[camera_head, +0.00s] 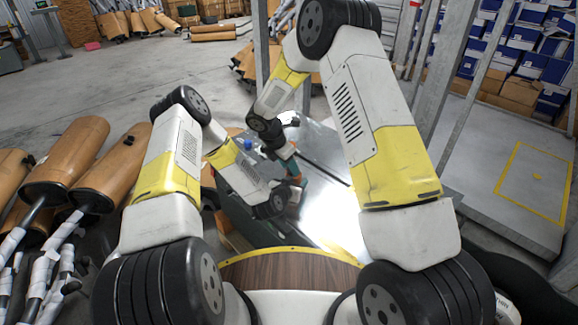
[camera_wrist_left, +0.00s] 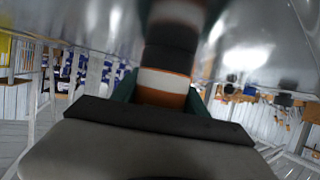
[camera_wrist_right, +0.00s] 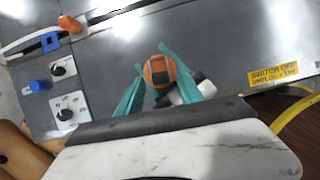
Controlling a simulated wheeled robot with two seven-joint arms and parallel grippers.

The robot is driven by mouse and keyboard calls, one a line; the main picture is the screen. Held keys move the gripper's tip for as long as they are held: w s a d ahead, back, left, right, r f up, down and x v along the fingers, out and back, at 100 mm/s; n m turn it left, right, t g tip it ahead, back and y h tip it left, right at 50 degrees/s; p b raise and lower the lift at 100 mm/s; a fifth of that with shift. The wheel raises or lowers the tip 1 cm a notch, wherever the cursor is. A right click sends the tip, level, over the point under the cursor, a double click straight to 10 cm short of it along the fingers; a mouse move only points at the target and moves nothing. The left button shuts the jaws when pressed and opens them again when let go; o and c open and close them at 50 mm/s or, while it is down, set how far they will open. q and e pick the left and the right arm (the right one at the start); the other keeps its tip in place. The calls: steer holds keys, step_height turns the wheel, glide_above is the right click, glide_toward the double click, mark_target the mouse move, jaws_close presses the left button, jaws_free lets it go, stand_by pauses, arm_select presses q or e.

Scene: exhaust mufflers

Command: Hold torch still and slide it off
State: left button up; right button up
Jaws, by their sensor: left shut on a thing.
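The torch shows in the left wrist view as an orange, white and black banded body (camera_wrist_left: 165,82). My left gripper (camera_wrist_left: 160,92) is shut on it, with dark green fingers on both sides. In the right wrist view the torch's round orange end with a black band (camera_wrist_right: 158,72) lies between the spread teal fingers of my right gripper (camera_wrist_right: 158,62), which look apart from it. In the head view my right gripper (camera_head: 291,163) points down over the grey metal bench (camera_head: 235,205), close to my left gripper. My left gripper's fingers are mostly hidden there.
The bench has dials, a blue knob (camera_wrist_right: 40,86) and a yellow "switch off" label (camera_wrist_right: 284,75). Brown mufflers (camera_head: 105,165) are piled at the left. Metal posts (camera_head: 470,75) and blue-and-white boxes (camera_head: 525,60) stand at the right. Open floor lies at the upper left.

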steer(key=shift+r, duration=0.1)
steer(key=v, duration=1.1)
steer(key=shift+r, duration=0.35)
steer(key=shift+s+a, duration=0.1)
steer(key=shift+s, duration=0.05)
arm_select(q)
steer(key=o, duration=1.6)
steer(key=shift+c, duration=0.2)
